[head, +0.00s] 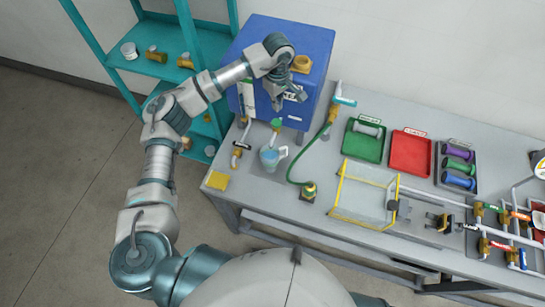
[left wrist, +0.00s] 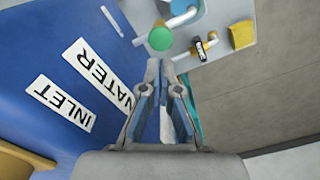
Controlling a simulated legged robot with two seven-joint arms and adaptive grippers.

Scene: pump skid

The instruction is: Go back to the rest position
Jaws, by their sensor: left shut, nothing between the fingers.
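My left arm reaches up from the lower left of the head view, and its gripper (head: 288,100) is in front of the blue tank (head: 262,38). In the left wrist view the same gripper (left wrist: 158,64) has its fingertips together with nothing between them. The tank's blue face (left wrist: 50,45) fills the left of that view and bears white labels reading INLET and WATER. I cannot tell whether the gripper touches the tank. My right gripper is not in view.
Below the tank are a green valve handle (head: 277,123), a jug of blue liquid (head: 270,157) and a yellow sponge (head: 216,181). A teal shelf (head: 150,67) stands left. Right are a green tray (head: 352,148), a red tray (head: 410,165), a yellow-framed clear guard (head: 344,192) and pipes.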

